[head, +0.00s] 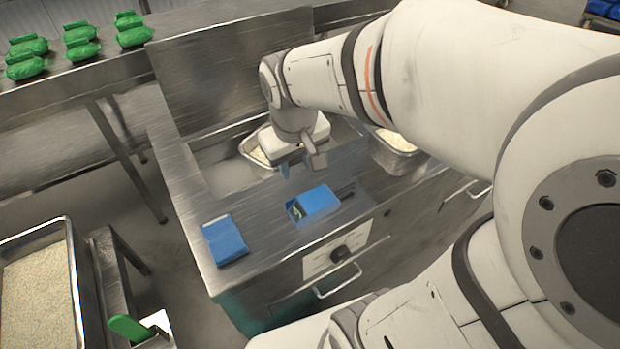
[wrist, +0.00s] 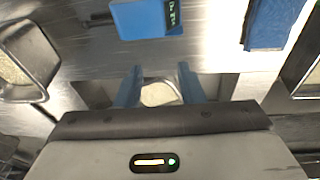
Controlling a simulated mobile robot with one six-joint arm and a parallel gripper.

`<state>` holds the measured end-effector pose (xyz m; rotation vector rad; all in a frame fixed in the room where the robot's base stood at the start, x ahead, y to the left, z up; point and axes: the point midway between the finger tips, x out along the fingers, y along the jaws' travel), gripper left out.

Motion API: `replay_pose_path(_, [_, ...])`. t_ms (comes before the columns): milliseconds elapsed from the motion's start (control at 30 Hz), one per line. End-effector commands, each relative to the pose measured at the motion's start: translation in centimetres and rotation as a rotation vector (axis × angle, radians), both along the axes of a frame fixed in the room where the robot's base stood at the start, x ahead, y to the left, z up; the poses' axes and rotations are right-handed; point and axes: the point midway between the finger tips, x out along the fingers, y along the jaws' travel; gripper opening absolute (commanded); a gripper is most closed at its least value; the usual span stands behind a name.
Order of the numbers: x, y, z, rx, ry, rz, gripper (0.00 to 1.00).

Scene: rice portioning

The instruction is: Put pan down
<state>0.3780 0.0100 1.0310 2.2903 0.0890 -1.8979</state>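A metal pan of rice (head: 250,146) sits in the recess of the steel counter, partly hidden behind my gripper (head: 302,167). In the wrist view my gripper's two blue fingers (wrist: 160,88) stand apart, and rice in a pan (wrist: 160,95) shows between and below them. Nothing is visibly clamped between the fingers. A second metal pan of rice (head: 396,146) is to the right, partly hidden by my arm. It also shows at the left of the wrist view (wrist: 22,62).
A blue device with a small display (head: 318,202) and a blue packet (head: 226,241) lie on the counter's front part. A large rice tray (head: 72,262) and a green-handled tool (head: 130,328) are at lower left. Several green bundles (head: 80,40) sit on a raised surface (head: 50,93).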

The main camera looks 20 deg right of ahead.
Motion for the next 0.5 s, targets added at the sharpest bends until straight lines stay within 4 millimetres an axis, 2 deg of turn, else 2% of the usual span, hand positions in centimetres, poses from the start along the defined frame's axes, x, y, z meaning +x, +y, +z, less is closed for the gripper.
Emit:
replay_pose_path(33, [-1.8, -0.3, 0.2, 0.018, -0.012, -0.031, 0.35])
replay_pose_path(100, [-3.7, -0.6, 0.2, 0.041, -0.020, -0.069, 0.35])
replay_pose_path(200, [-5.8, -0.7, 0.0, 0.067, -0.029, -0.112, 0.35])
replay_pose_path(333, [-7.2, -1.1, -0.2, 0.086, -0.036, -0.141, 0.35])
replay_pose_path(500, [-7.5, -1.1, -0.3, 0.090, -0.036, -0.149, 0.35])
